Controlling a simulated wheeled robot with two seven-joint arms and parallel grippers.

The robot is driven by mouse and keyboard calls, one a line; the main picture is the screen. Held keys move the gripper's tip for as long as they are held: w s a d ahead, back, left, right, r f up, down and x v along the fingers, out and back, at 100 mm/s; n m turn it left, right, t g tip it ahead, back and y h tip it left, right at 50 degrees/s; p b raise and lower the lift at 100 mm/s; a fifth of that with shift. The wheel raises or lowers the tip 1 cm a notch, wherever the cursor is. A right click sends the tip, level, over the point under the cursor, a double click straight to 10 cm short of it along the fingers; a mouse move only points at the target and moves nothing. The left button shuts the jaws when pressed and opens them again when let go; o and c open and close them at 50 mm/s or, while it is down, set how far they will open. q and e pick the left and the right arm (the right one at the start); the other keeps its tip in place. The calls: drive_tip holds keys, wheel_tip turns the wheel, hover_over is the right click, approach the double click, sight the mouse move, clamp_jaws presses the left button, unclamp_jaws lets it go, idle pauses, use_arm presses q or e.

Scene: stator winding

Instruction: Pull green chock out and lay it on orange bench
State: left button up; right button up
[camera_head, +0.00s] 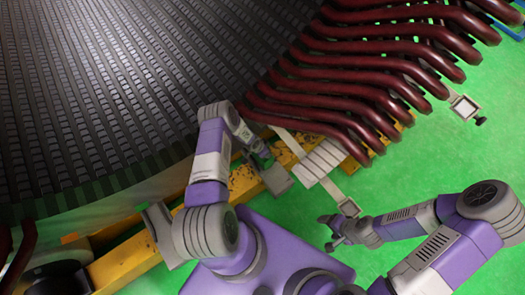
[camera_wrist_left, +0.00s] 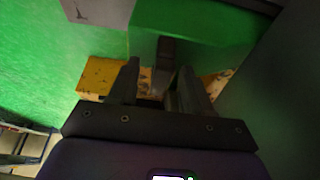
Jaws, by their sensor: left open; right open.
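A darker green area (camera_wrist_left: 195,22) lies at the top of the left wrist view; I cannot tell whether it is the green chock or shaded floor. A dark upright piece (camera_wrist_left: 165,50) stands just below it, beyond my left fingertips. My left gripper (camera_wrist_left: 158,80) is open and empty, over a worn orange-yellow surface (camera_wrist_left: 97,75). That looks like the orange bench, seen as a long beam in the head view (camera_head: 125,262). My left gripper shows small there (camera_head: 264,152), beside the stator edge. No green chock can be made out in the head view. My right gripper (camera_head: 331,231) is open and empty over the floor.
The large dark slotted stator (camera_head: 110,90) fills the upper left. Several dark red bars (camera_head: 370,75) jut out at the upper right. Green floor (camera_head: 420,165) is open at the right.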

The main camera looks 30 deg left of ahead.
use_arm(q)
drive_tip(key=shift+w+f, duration=0.1)
drive_tip(key=shift+c, duration=0.2)
clamp_jaws()
drive_tip(key=shift+d, duration=0.15)
drive_tip(key=shift+s+d+p, duration=0.25)
drive_tip(key=shift+d+p, duration=0.2)
drive_tip(key=shift+d, duration=0.1)
drive_tip(key=s+d+p, duration=0.3)
drive_tip(key=d+p, duration=0.1)
drive_tip(key=d, duration=0.5)
drive_tip(key=shift+s, duration=0.4)
use_arm(e)
drive_tip(key=shift+s+d+r, duration=0.1)
drive_tip(key=shift+s+r, duration=0.25)
drive_tip(key=shift+r, duration=0.45)
drive_tip(key=shift+s+a+r, duration=0.1)
drive_tip(key=shift+s+r, duration=0.2)
drive_tip(key=shift+r, duration=0.45)
drive_tip(key=shift+s+d+r, duration=0.1)
drive_tip(key=shift+s+r, duration=0.25)
drive_tip(key=shift+r, duration=0.45)
